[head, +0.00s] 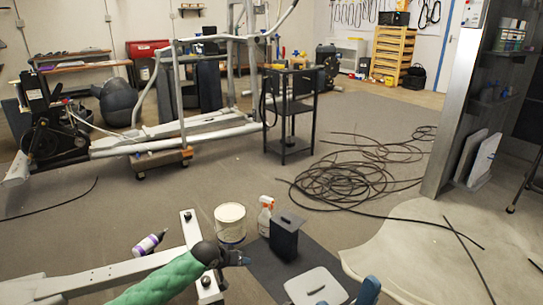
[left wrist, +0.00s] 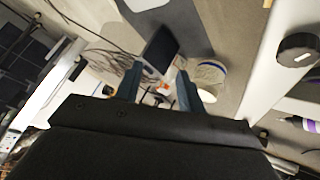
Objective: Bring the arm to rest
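My left arm, in a green sleeve, reaches in from the bottom left of the head view. Its left gripper (head: 240,258) hangs above the floor beside the grey metal beam (head: 125,268). In the left wrist view the two dark blue fingers of the left gripper (left wrist: 157,88) stand apart with nothing held between them. The black box (left wrist: 160,48), spray bottle (left wrist: 166,88) and white bucket (left wrist: 209,75) lie beyond the fingertips. A dark blue piece (head: 368,291) at the bottom edge of the head view may be my right gripper; most of it is cut off.
A white bucket (head: 230,222), spray bottle (head: 265,215) and black box (head: 286,236) stand close by. A purple-labelled bottle (head: 149,243) lies near the beam. Coiled black cable (head: 350,180), a black cart (head: 290,115) and an elliptical machine (head: 150,135) are farther off.

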